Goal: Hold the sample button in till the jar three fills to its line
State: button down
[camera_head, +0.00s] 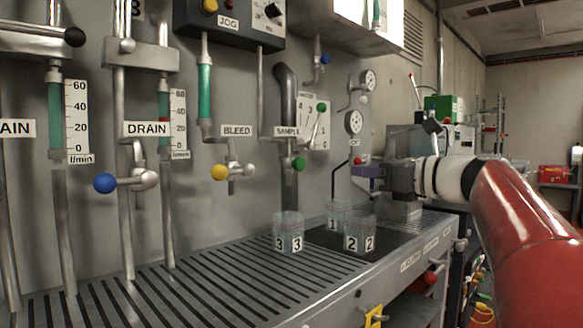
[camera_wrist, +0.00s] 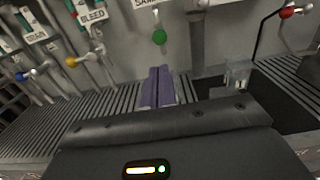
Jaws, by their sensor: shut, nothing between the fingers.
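The green sample knob (camera_head: 299,163) sits on a small valve below the SAMPLE label (camera_head: 287,132). It also shows in the wrist view (camera_wrist: 159,37), beyond my fingertips and apart from them. Jar three (camera_head: 288,238) is a clear jar marked 3, standing upright on the slotted grate below the sample outlet. A faint reddish line shows near its rim; I cannot make out any liquid in it. My gripper (camera_head: 361,171) is to the right of the knob, its purple fingers (camera_wrist: 157,86) shut and empty. Jar three is not visible in the wrist view.
Jar one (camera_head: 336,214) and jar two (camera_head: 359,236) stand on the dark mat (camera_head: 325,238) right of jar three. The yellow bleed knob (camera_head: 219,172) and blue drain knob (camera_head: 105,183) stick out to the left. The grate's left part is clear.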

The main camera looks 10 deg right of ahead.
aim_at(301, 164)
jog(key=shift+r, duration=0.15)
jog(key=p+x, duration=0.2)
jog(key=x, duration=1.2)
